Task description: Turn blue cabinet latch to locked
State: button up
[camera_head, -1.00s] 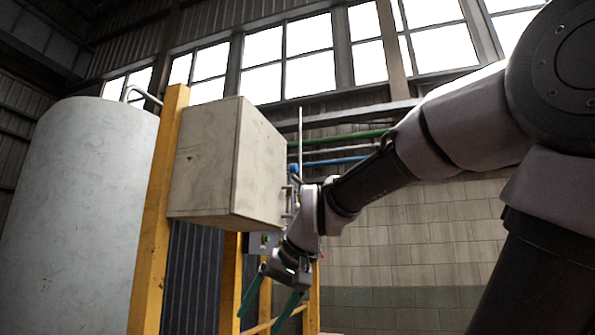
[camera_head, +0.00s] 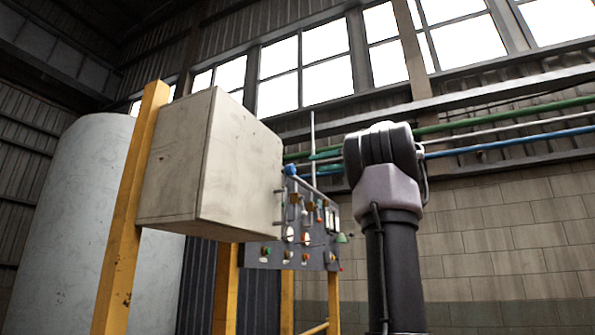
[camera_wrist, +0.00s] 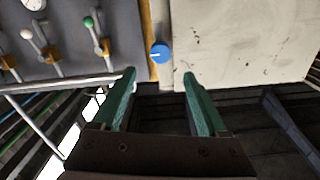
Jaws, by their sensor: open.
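A round blue latch knob (camera_wrist: 160,52) with a small white mark shows in the wrist view. It sits at the edge of the beige cabinet (camera_wrist: 235,40), beside a yellow strip. My gripper (camera_wrist: 158,76) has two green fingers spread apart with nothing between them. The knob appears beyond the fingertips, roughly centred in the gap; I see no contact. In the head view the beige cabinet (camera_head: 205,165) is a box on yellow posts, and a blue round part (camera_head: 291,170) shows near its right edge. I cannot tell whether this is the same knob. My fingers are not clearly visible there.
A grey control panel (camera_head: 300,225) with several levers and dials stands right beside the cabinet; it also shows in the wrist view (camera_wrist: 65,40). A yellow post (camera_head: 132,220) and a pale tank (camera_head: 75,220) are at the left. Pipes run along the back wall.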

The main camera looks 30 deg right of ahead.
aim_at(294, 168)
jog(key=x, duration=0.9)
jog(key=shift+w+a, duration=0.1)
jog(key=shift+a, duration=0.05)
jog(key=shift+c, duration=0.3)
grip_shut()
